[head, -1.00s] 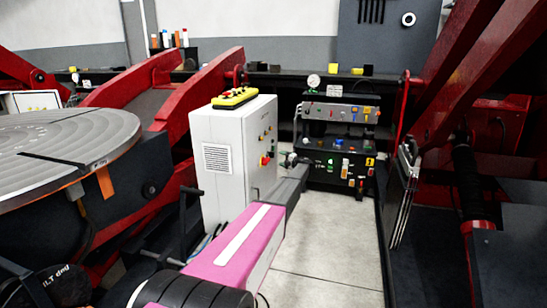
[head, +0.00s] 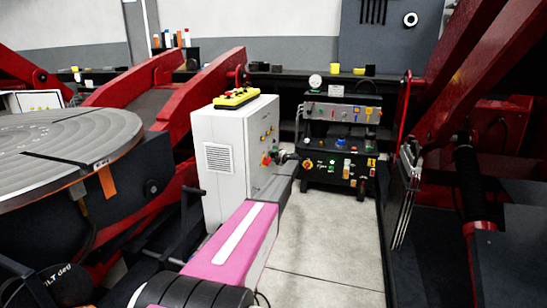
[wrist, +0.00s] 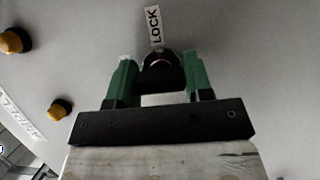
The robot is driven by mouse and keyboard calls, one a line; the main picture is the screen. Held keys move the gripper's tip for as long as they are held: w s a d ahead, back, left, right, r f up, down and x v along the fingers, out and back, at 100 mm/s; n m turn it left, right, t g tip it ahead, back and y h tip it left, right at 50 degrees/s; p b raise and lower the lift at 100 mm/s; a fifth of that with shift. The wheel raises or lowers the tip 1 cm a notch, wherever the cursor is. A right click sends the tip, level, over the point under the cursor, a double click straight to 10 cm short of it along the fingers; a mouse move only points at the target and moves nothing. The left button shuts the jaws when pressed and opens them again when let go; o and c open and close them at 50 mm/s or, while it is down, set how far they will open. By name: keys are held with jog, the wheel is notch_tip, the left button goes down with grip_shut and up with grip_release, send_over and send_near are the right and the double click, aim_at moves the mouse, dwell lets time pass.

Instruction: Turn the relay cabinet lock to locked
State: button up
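The relay cabinet (head: 222,165) is a pale grey box with a vent on its left face and knobs on its right face. In the wrist view a LOCK label (wrist: 154,25) stands on the panel, with the dark round lock (wrist: 160,62) just below it. My gripper (wrist: 160,75) has its two green fingers apart, one on each side of the lock. The dark part between them nearly fills the gap; I cannot tell whether the fingers touch it. In the head view my gripper (head: 283,157) is at the cabinet's right face. The lock's turned position is unclear.
Orange-yellow buttons (wrist: 60,109) sit on the panel left of my gripper. A yellow pendant (head: 237,97) lies on top of the cabinet. A black rack (head: 340,145) with controls stands behind to the right. Light floor (head: 325,235) is clear right of my arm.

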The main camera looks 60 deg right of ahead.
jog(key=shift+m, duration=0.3)
jog(key=m+g, duration=0.1)
jog(key=m, duration=0.2)
jog(key=shift+g, duration=0.3)
jog(key=m+y, duration=0.1)
jog(key=m, duration=0.1)
jog(key=m+g, duration=0.1)
jog(key=shift+m+g+y, duration=0.3)
jog(key=shift+m+y, duration=0.1)
jog(key=m+g+y, duration=0.1)
jog(key=m, duration=0.2)
jog(key=shift+d+y, duration=0.1)
jog(key=shift+y, duration=0.2)
jog(key=m+g+y, duration=0.1)
jog(key=m+y, duration=0.1)
jog(key=m, duration=0.1)
dwell(0.3)
jog(key=o, duration=0.9)
jog(key=shift+s, duration=0.15)
